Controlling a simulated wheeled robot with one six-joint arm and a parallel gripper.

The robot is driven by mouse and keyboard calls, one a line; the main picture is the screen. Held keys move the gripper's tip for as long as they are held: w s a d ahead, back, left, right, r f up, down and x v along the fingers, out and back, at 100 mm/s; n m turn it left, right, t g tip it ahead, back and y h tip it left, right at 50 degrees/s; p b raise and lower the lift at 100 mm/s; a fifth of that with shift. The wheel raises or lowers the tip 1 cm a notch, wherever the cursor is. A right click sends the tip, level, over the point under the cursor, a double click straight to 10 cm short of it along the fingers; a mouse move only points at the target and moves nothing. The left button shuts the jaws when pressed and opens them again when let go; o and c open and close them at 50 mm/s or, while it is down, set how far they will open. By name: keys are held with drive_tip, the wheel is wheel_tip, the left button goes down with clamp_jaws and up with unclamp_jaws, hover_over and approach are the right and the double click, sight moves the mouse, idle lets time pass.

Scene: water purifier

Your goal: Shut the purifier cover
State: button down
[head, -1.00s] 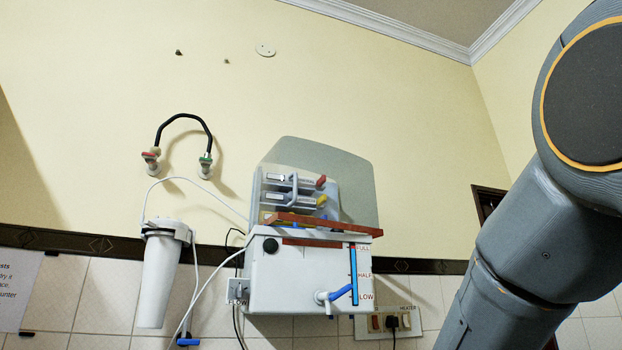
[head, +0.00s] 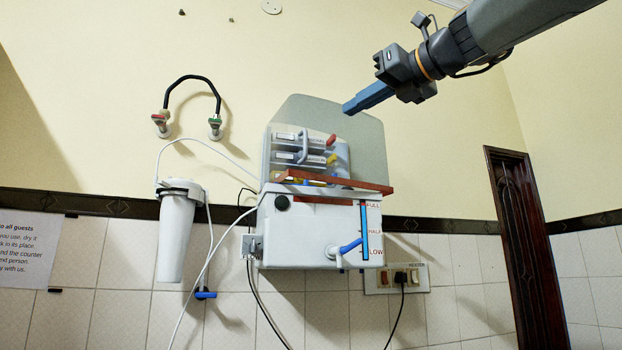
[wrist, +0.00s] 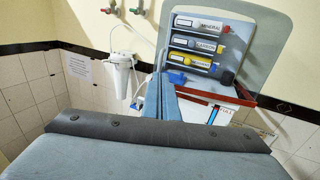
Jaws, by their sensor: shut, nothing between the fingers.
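The water purifier (head: 318,228) is a white box on the wall with a level gauge and a blue tap. Its grey cover (head: 355,125) stands raised behind the box, so the inside filters show. The cover also appears in the wrist view (wrist: 262,40), beyond my fingers. My gripper (head: 346,108) is shut and empty, with blue fingers pointing left at the upper part of the cover. In the wrist view the fingers (wrist: 165,95) overlap the purifier's left side. I cannot tell whether the fingertips touch the cover.
A reddish-brown strip (head: 340,181) runs along the box's top front edge. A white filter canister (head: 176,235) hangs at left with tubes to the purifier. Pipe taps (head: 190,125) are above it. A socket panel (head: 395,278) is below right, and a dark door (head: 527,250) is farther right.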

sight(306, 135)
drive_tip(key=p+x, duration=0.4)
drive_tip(key=x, duration=0.9)
drive_tip(key=shift+w, duration=0.2)
drive_tip(key=shift+a+p, duration=0.1)
drive_tip(key=shift+p, duration=0.25)
